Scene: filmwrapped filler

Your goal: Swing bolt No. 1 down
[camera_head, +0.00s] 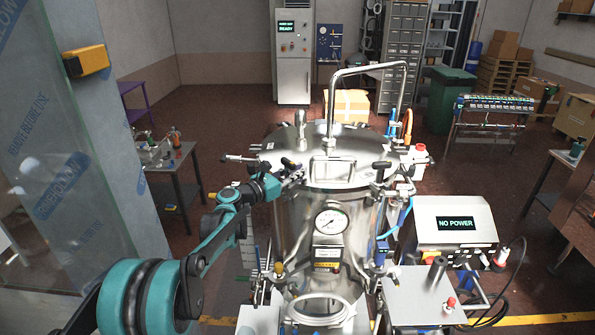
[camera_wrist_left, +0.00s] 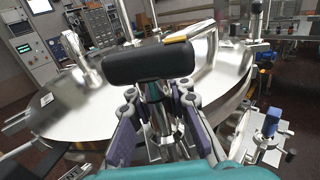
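The vessel's domed steel lid (camera_head: 270,146) sits on the tank in the head view. My left gripper (camera_head: 290,179) is at the front left of its rim. In the left wrist view, a swing bolt with a black bar-shaped knob (camera_wrist_left: 152,62) stands in front of the gripper. Its metal shaft passes between the two fingers of my left gripper (camera_wrist_left: 160,103), below the knob. Whether the fingers press on the shaft cannot be told. Another black-knobbed bolt (camera_head: 380,170) stands at the right front of the rim. The bolt's number is not readable. My right gripper is not in view.
A bent steel pipe (camera_head: 365,68) rises over the lid. A pressure gauge (camera_head: 331,222) is on the tank's front. A control box reading "NO POWER" (camera_head: 455,224) stands at the right. A glass-like panel (camera_head: 50,170) is at the left, with a side table (camera_head: 180,190) behind my arm.

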